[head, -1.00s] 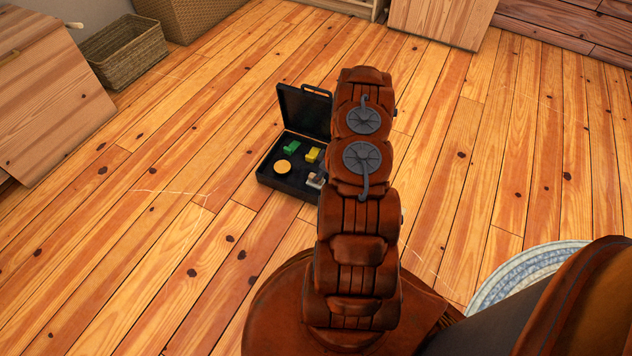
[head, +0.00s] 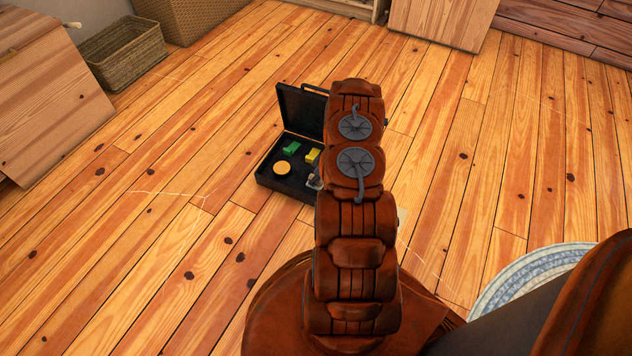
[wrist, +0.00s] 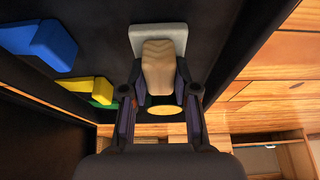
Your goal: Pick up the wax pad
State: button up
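The wax pad appears to be the pale, squarish pad with a rounded tan handle (wrist: 158,68) in the wrist view. It lies in the open black case (head: 266,180). In the head view my arm hides most of it, and only a sliver (head: 314,181) shows. My gripper (wrist: 159,92) is open, with a finger on each side of the handle's lower end. Gaps show between fingers and handle, and I cannot tell the height difference. The head view hides my gripper behind the arm.
The case also holds a green block (head: 291,147), a yellow block (head: 313,156), a yellow-orange disc (head: 283,167) and a blue block (wrist: 38,40). The case lid (head: 302,110) stands up at the back. A wicker basket (head: 124,52) is far left; the floor around is clear.

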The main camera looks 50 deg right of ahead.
aim_at(312, 176)
grip_shut()
jog(key=shift+a+r+p, duration=0.1)
jog(key=shift+r+p, duration=0.95)
jog(key=shift+r, duration=0.95)
jog(key=s+a, duration=0.2)
jog(key=a, duration=0.1)
jog(key=s+a, duration=0.1)
jog(key=shift+s+a+p, duration=0.1)
jog(key=shift+a+p, duration=0.25)
jog(key=shift+a, duration=0.05)
jog(key=shift+s+a+r, duration=0.1)
jog(key=shift+s+a, duration=0.2)
jog(key=shift+a, duration=0.2)
jog(key=shift+s+a+r, duration=0.1)
jog(key=shift+s+a, duration=0.2)
jog(key=shift+a, duration=0.2)
jog(key=s+a+p, duration=0.3)
jog(key=s+a, duration=0.1)
jog(key=a, duration=0.2)
jog(key=shift+s+a+r+p, duration=0.15)
jog(key=shift+s+r+p, duration=0.05)
jog(key=shift+r+p, duration=0.1)
